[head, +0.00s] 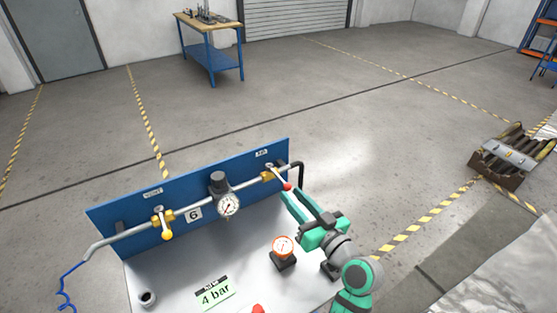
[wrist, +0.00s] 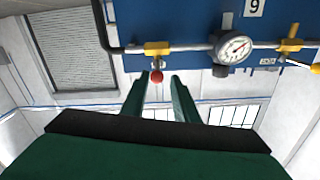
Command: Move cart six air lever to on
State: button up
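Cart six has a blue panel (head: 185,187) with a number 6 plate (head: 194,214). A pipe along it carries two yellow valves. The right valve (head: 269,176) has a short lever ending in a red knob (head: 287,186), angled right and slightly down; the small label above is hard to read. The left valve (head: 157,220) has a lever ending in a yellow knob (head: 167,234), pointing down. My green gripper (head: 291,199) is at the red knob. In the wrist view, which is upside down, the red knob (wrist: 157,77) shows between my open fingers (wrist: 161,80); contact cannot be told.
A round gauge (head: 228,205) sits mid-pipe. An orange-rimmed dial (head: 283,247) and a "4 bar" card (head: 215,297) are on the cart top, near my arm. A workbench (head: 208,27) and a roller stand (head: 505,155) are farther off. The floor behind the cart is clear.

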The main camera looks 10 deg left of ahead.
aim_at(271, 169)
jog(key=x, duration=1.2)
jog(key=shift+w+d+r, duration=0.1)
jog(key=shift+w, duration=0.2)
grip_shut()
